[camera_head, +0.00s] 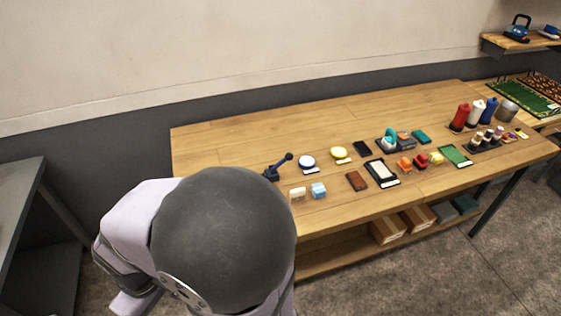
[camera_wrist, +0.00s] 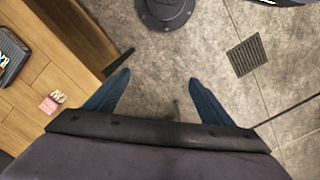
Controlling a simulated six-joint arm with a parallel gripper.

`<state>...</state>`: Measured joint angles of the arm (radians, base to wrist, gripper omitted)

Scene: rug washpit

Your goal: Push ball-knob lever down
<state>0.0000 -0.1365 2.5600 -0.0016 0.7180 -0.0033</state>
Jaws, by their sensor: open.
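The ball-knob lever (camera_head: 280,166) stands near the left end of the wooden table in the head view. Its dark blue arm tilts up to the right and ends in a round knob. I cannot make out the lever in the wrist view. My gripper is hidden behind my arm in the head view.
A floor drain (camera_wrist: 246,56) shows in the wrist view.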

